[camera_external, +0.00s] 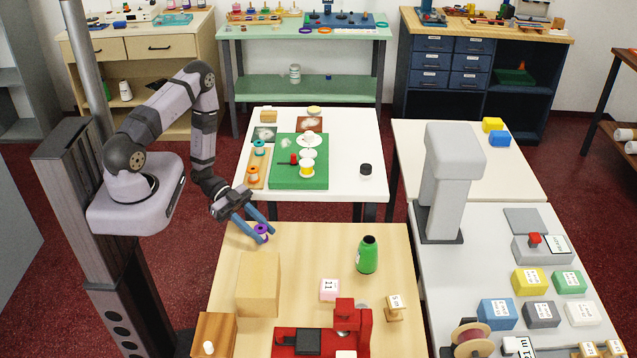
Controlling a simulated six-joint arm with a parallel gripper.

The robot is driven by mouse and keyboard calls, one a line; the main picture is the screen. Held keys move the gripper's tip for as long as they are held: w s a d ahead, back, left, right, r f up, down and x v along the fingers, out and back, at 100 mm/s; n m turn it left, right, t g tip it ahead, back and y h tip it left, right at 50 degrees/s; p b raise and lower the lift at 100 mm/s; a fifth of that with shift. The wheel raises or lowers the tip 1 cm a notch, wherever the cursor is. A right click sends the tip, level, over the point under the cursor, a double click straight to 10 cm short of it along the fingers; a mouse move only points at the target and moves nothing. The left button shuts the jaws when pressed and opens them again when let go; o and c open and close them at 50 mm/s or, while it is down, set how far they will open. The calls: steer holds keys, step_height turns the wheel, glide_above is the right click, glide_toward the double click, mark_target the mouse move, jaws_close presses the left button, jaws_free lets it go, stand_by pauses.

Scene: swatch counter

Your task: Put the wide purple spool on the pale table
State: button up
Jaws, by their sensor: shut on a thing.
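A small purple spool (261,230) with a pale core sits between the blue fingers of my gripper (266,236). My gripper is shut on it and points down to the right. In the picture the spool lies over the far left corner of the light wooden table (315,245). I cannot tell from this view whether it touches that table or hangs above it. A white table (345,150) stands behind, and a pale cream table (450,140) stands to its right; which of them is the pale table is not clear.
The white table bears a green mat (285,178), an orange rack with teal spools (257,165), and a small dark-topped jar (366,171). The wooden table holds a wooden block (258,284), a green bottle (367,255) and a red machine (352,325). Its far middle is clear.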

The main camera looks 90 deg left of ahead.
steer(key=shift+f, duration=0.1)
steer(key=shift+f, duration=0.15)
steer(key=o, duration=1)
steer(key=shift+r, duration=0.25)
steer(key=shift+s+a+r+p, duration=0.25)
steer(key=shift+s+a+p, duration=0.1)
steer(key=shift+s+p, duration=0.1)
steer(key=p+v, duration=0.4)
steer(key=v, duration=0.6)
steer(key=shift+s+a, duration=0.2)
steer(key=shift+s, duration=0.15)
